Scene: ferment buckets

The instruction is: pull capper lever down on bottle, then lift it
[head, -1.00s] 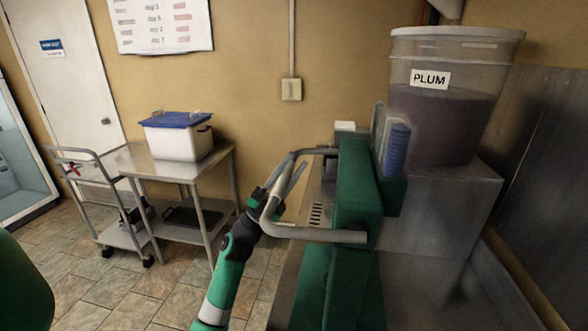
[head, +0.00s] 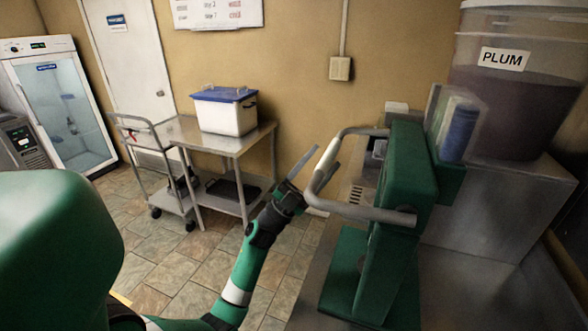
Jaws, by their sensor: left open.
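The capper is a green upright machine (head: 392,205) on a metal counter at the right of the head view. Its lever is a grey U-shaped bar (head: 352,211) that sticks out to the left from the green body. My left gripper (head: 308,172) is at the left end of the lever, with grey fingers open and pointing up and right. No bottle can be made out under the capper. My right gripper is out of view.
A clear bucket labelled PLUM (head: 512,85) stands on a metal block behind the capper. A steel table (head: 255,140) with a blue-lidded white bin (head: 226,112), a cart (head: 140,150) and a glass-door fridge (head: 70,110) stand left. Tiled floor lies open between.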

